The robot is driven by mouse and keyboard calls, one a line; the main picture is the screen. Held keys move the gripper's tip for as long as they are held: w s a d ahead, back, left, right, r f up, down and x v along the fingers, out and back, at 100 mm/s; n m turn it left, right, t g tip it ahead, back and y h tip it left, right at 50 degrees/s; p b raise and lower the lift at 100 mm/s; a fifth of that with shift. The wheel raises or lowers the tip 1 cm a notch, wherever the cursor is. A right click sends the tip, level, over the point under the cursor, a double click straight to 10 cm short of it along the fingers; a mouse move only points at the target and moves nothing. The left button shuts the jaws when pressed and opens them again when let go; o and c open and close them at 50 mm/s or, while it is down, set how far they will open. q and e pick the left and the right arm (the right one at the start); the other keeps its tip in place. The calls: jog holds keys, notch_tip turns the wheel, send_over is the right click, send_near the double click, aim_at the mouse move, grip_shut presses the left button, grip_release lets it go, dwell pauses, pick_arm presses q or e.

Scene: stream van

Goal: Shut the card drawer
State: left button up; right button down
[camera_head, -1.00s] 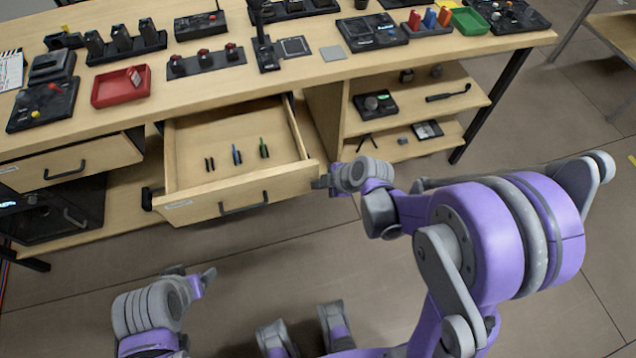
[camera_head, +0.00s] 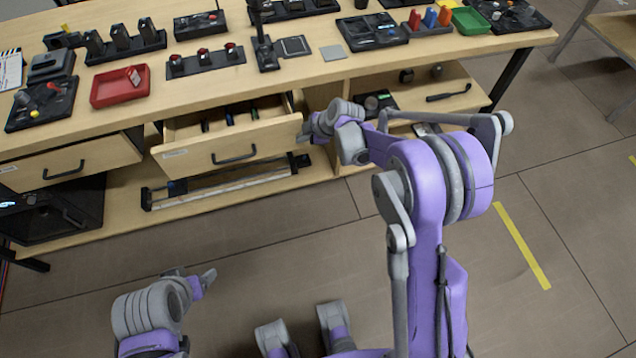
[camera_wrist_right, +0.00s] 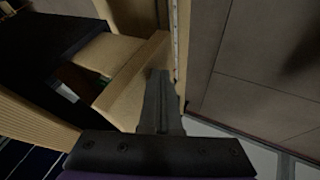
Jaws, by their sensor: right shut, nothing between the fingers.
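The card drawer (camera_head: 225,143) is a light wood drawer under the long desk, partly open, with a dark bar handle (camera_head: 234,155) on its front. Several small cards (camera_head: 229,118) stand inside it. My right gripper (camera_head: 303,132) is shut and empty at the right end of the drawer front. In the right wrist view its closed fingers (camera_wrist_right: 160,100) lie against or very close to the wooden drawer front (camera_wrist_right: 130,85); exact contact is hard to tell. My left gripper (camera_head: 205,281) is low at the left, away from the desk, and its finger gap is unclear.
The desktop holds a red tray (camera_head: 120,87), a green tray (camera_head: 469,21) and several dark devices. Open shelves (camera_head: 440,98) stand right of the card drawer. The floor in front is clear.

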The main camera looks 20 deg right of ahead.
jog(key=shift+w+d, duration=0.15)
jog(key=shift+w, duration=3.05)
jog(key=shift+s, duration=0.1)
